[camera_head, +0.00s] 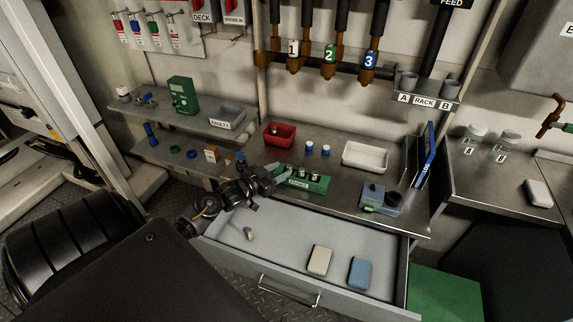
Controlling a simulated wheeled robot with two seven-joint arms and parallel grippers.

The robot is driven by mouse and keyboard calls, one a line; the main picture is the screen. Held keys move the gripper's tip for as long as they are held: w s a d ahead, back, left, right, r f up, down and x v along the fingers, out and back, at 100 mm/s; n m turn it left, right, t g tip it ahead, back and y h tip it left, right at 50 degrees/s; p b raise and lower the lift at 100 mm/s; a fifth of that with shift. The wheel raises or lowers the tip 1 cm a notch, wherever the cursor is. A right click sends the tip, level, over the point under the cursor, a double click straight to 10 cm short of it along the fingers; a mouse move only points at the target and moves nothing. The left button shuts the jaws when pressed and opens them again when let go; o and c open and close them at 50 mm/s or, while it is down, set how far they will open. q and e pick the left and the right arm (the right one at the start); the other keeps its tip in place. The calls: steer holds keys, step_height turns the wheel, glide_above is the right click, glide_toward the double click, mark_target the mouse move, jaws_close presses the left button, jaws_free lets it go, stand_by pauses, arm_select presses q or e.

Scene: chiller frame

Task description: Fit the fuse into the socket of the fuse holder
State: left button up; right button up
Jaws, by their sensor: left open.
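A green block (312,185) with a white label stands near the front edge of the steel bench, with several small pale-topped cylinders in it. The label is too small to read, so I cannot tell if this is the fuse holder. My right gripper is out of view.
The open drawer (290,250) juts out below the bench, holding a beige block (319,260) and a blue block (359,273). A red bin (280,135), white tray (365,156) and blue-grey device (380,197) stand on the bench. Pipes hang behind.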

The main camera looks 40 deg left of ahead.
arm_select(q)
steer(key=s, duration=0.6)
steer(key=shift+a+r+b, duration=0.3)
steer(key=shift+a+r, duration=0.05)
steer(key=shift+r, duration=0.1)
steer(key=shift+f, duration=0.1)
